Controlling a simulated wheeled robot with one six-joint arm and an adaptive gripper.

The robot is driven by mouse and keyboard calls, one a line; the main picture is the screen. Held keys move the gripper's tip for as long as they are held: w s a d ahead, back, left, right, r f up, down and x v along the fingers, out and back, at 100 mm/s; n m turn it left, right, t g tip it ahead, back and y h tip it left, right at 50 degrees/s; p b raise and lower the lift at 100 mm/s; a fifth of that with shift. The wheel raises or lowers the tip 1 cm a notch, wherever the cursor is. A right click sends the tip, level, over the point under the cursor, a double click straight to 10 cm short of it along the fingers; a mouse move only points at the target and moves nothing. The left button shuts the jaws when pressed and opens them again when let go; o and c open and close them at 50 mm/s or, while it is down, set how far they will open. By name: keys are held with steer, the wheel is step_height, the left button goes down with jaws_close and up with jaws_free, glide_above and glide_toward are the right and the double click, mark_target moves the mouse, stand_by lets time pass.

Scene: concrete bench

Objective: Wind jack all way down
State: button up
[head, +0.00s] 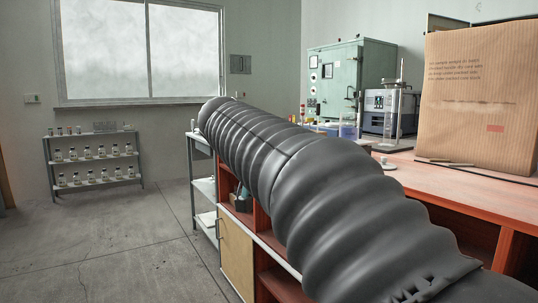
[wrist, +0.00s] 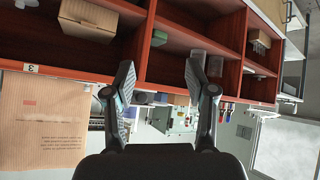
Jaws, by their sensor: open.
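I cannot make out a jack in either view. In the head view my dark ribbed arm crosses the middle and hides part of the bench (head: 425,183). My gripper (wrist: 160,78) shows in the wrist view, where the scene is upside down. Its two dark fingers are wide apart, with nothing held between them. Behind them are the red-brown bench shelves (wrist: 172,42) and, farther off, the equipment across the room. The gripper itself is not visible in the head view.
A large cardboard box (head: 478,98) stands on the bench at right; it also shows in the wrist view (wrist: 45,120). A green cabinet (head: 340,75) and glassware (head: 397,112) are behind. A bottle rack (head: 93,163) stands at left. The floor (head: 120,245) there is clear.

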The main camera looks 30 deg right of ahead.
steer(key=w+d+r+m+g+h+b, duration=0.1)
steer(key=w+d+r+m+g+h, duration=0.2)
steer(key=w+d+r+m+h, duration=0.35)
steer(key=shift+m+y, duration=0.85)
steer(key=shift+m, duration=0.1)
steer(key=r+x, duration=0.1)
steer(key=x, duration=0.3)
steer(key=w+x, duration=0.1)
steer(key=x, duration=0.4)
steer(key=d+r+x, duration=0.1)
steer(key=x, duration=0.3)
steer(key=shift+w+d+r+b, duration=0.15)
steer(key=shift+w+r+b, duration=0.15)
steer(key=shift+b, duration=0.1)
jaws_close()
